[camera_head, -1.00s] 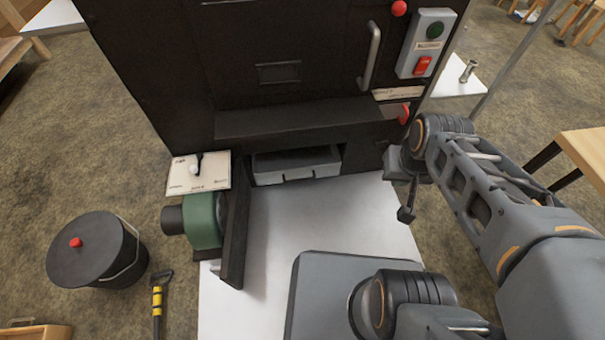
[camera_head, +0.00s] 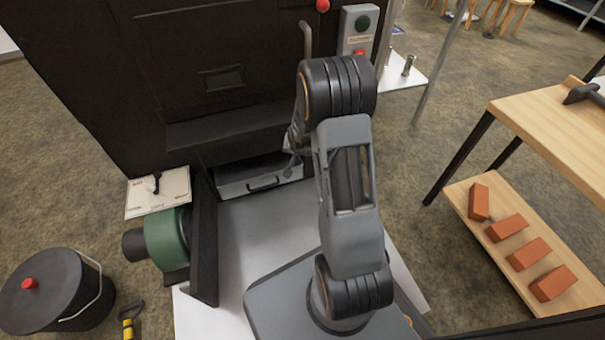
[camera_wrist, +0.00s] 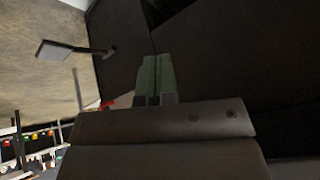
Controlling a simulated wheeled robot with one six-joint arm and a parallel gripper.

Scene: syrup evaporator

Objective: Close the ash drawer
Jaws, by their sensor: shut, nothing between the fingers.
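The ash drawer (camera_head: 262,183) is a grey tray with a small handle on its front. It sits in the low opening of the black firebox (camera_head: 190,60) and stands partly pulled out, with its dark inside showing over the front. The drawer's right end is close behind my arm in the head view. My gripper is mostly hidden behind my arm there, near the drawer's right end; I cannot tell if it touches. In the wrist view my gripper (camera_wrist: 154,78) has its greenish fingers together, with nothing held, before a dark surface.
A black door panel (camera_head: 204,235) stands open left of the drawer, beside a green blower (camera_head: 167,238). A lidded black bucket (camera_head: 50,292) stands at lower left. A wooden shelf table (camera_head: 545,115) with several bricks is at right. Pale floor plate (camera_head: 235,225) before the drawer is clear.

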